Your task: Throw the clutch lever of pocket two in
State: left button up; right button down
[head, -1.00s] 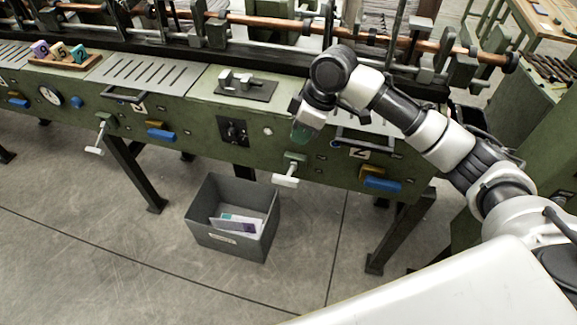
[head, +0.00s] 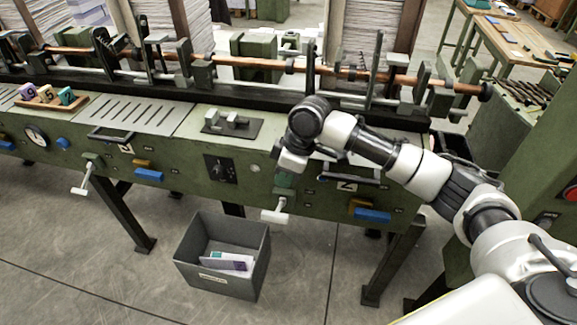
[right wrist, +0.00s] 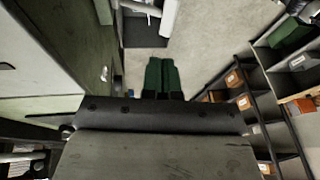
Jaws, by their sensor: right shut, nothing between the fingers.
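Pocket two carries a "2" plate (head: 345,186) on the green machine front. The lever just left of it has a white T-shaped handle (head: 275,215) hanging down from a green bracket. I take it for pocket two's clutch lever. My right gripper (head: 285,181) points down just above the handle, at the bracket, and partly hides it. I cannot tell whether it touches the lever. In the right wrist view the green fingers (right wrist: 162,78) are together with nothing between them. My left gripper is out of view.
A grey bin (head: 225,282) with papers stands on the floor below. Pocket two has a blue paddle (head: 373,215), a yellow paddle and a dark rail handle (head: 350,176). Another white-handled lever (head: 79,191) hangs further left.

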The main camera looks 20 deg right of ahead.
aim_at(273, 214)
jog(key=x, duration=0.4)
jog(key=s+x, duration=0.1)
jog(key=x, duration=0.1)
jog(key=shift+f+p, duration=0.25)
jog(key=shift+p, duration=0.05)
jog(key=shift+s+a+f, duration=0.1)
jog(key=shift+s+f, duration=0.05)
jog(key=shift+f, duration=0.25)
jog(key=shift+s+a+f, duration=0.1)
jog(key=shift+f, duration=0.3)
jog(key=shift+s, duration=0.1)
